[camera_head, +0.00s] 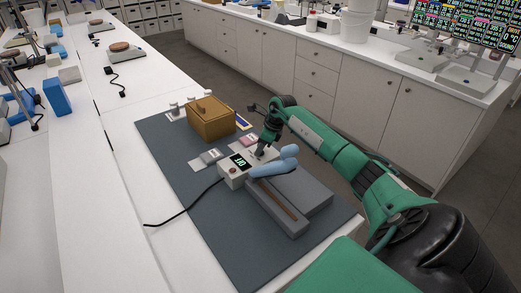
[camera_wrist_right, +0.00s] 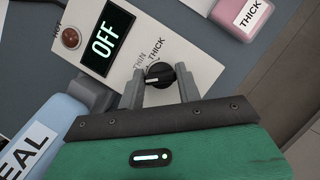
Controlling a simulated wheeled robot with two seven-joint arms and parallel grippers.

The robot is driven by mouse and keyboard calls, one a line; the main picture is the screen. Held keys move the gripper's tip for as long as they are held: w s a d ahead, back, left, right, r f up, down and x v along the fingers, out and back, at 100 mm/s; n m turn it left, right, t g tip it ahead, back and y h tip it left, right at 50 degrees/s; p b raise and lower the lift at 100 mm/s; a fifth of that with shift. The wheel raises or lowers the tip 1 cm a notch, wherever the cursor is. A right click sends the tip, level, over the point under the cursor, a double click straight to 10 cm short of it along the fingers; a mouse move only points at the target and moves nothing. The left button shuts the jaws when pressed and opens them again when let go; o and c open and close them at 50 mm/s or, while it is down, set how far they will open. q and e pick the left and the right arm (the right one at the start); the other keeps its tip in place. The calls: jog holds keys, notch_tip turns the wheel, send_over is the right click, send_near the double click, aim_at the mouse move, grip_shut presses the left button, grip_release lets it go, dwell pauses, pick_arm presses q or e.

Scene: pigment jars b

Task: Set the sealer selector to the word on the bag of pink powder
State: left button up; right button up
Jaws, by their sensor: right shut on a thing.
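The sealer (camera_head: 232,178) stands on the dark mat, with a display (camera_wrist_right: 107,38) lit OFF. Its black selector knob (camera_wrist_right: 159,75) lies on the panel beside the printed words THIN and THICK. A white line on the knob points toward the left of the wrist view; I cannot tell exactly which word it marks. My right gripper (camera_wrist_right: 160,88) is shut on the knob, one finger on each side; it also shows in the head view (camera_head: 262,150). The bag of pink powder (camera_wrist_right: 237,22) has a white label reading THICK; it lies behind the sealer (camera_head: 248,140). My left gripper is out of view.
A blue sealer handle (camera_wrist_right: 40,130) labelled SEAL is beside my gripper. A black cable (camera_head: 185,212) runs left. The mat's near left part is clear.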

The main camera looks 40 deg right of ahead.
jog(key=m+h+b, duration=0.1)
jog(key=m, duration=0.1)
jog(key=shift+f+m+b, duration=0.1)
jog(key=shift+m+b, duration=0.2)
jog(key=m+h+b, duration=0.1)
jog(key=m, duration=0.2)
jog(key=shift+a+m+t, duration=0.1)
jog(key=shift+m+t, duration=0.2)
jog(key=shift+t, duration=0.1)
jog(key=m+h+b, duration=0.1)
jog(key=m+b, duration=0.1)
jog(key=m, duration=0.1)
jog(key=shift+m+h, duration=0.3)
jog(key=shift+h, duration=0.1)
jog(key=m+b, duration=0.1)
jog(key=m, duration=0.1)
jog(key=m+g+h+b, duration=0.1)
jog(key=m, duration=0.1)
jog(key=shift+a+m+h, duration=0.15)
jog(key=shift+m+h, duration=0.15)
jog(key=shift+m+g+h+b, duration=0.5)
jog(key=shift+m+b, duration=0.45)
jog(key=shift+m, duration=0.95)
jog(key=o, duration=1)
jog(key=shift+r, duration=0.2)
